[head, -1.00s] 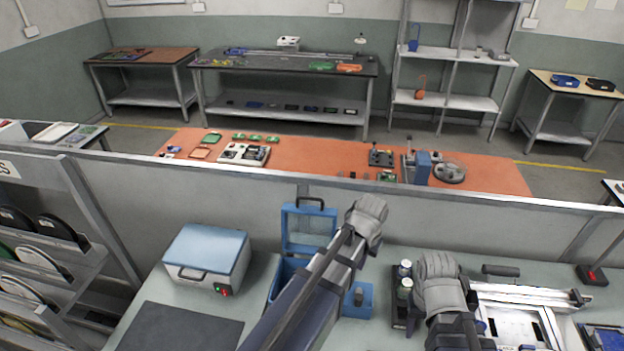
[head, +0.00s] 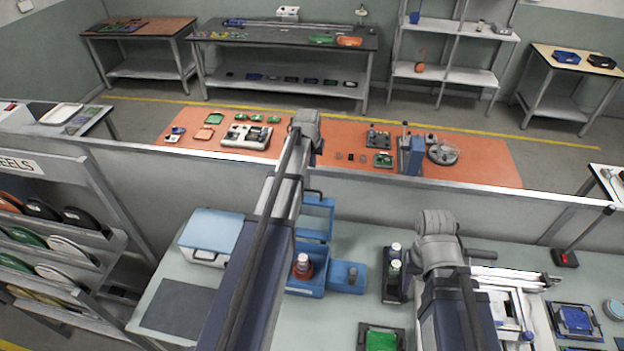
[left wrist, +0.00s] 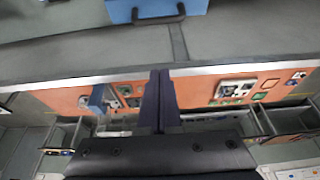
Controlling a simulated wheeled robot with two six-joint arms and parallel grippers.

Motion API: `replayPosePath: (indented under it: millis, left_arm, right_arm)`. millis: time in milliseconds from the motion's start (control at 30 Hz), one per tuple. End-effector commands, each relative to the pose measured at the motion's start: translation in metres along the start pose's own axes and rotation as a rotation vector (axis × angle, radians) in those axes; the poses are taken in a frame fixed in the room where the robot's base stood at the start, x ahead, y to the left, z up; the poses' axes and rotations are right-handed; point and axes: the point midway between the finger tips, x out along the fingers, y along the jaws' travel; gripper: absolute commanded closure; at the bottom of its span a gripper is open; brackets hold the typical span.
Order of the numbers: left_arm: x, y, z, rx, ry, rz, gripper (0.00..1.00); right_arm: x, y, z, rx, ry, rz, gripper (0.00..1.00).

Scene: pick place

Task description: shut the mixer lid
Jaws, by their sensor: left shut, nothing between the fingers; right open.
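The mixer is the blue box (head: 306,284) on the near bench in the head view, left of centre, partly hidden by my left arm. Its blue lid (head: 316,217) stands upright and open, with a dark handle on top. A jar with a white cap (head: 303,264) stands inside. In the left wrist view the lid (left wrist: 152,8) shows at the top edge, handle towards the fingers. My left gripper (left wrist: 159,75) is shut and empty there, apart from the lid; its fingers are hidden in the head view. My right arm is over the right of the bench; its gripper is not visible.
A blue-topped box (head: 211,236) stands left of the mixer. A dark holder with white-capped bottles (head: 394,268) is on the right. A grey partition (head: 380,202) runs behind the bench, with an orange table (head: 480,168) beyond. A dark mat (head: 180,305) lies at left.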

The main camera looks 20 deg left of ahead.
Motion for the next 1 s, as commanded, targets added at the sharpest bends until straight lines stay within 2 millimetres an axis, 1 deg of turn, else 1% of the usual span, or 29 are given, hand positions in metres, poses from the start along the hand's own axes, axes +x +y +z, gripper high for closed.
replayPosePath:
  millis: [167,367,967,1000]
  left_arm:
    - [0.006,0.001,0.001,0.001,0.0,0.0,1.0]
    - [0.022,0.001,0.001,0.001,-0.001,0.0,1.0]
    - [0.108,0.001,0.002,0.001,-0.001,0.0,1.0]
    - [0.101,0.001,0.01,0.001,-0.001,0.0,1.0]
  right_arm:
    - [0.006,0.0,0.0,-0.002,0.0,0.0,0.5]
    - [0.021,-0.002,-0.001,-0.009,0.001,0.001,0.5]
    - [0.102,-0.008,-0.007,-0.038,0.004,0.004,0.5]
    - [0.098,-0.008,-0.007,-0.038,0.004,0.004,0.5]
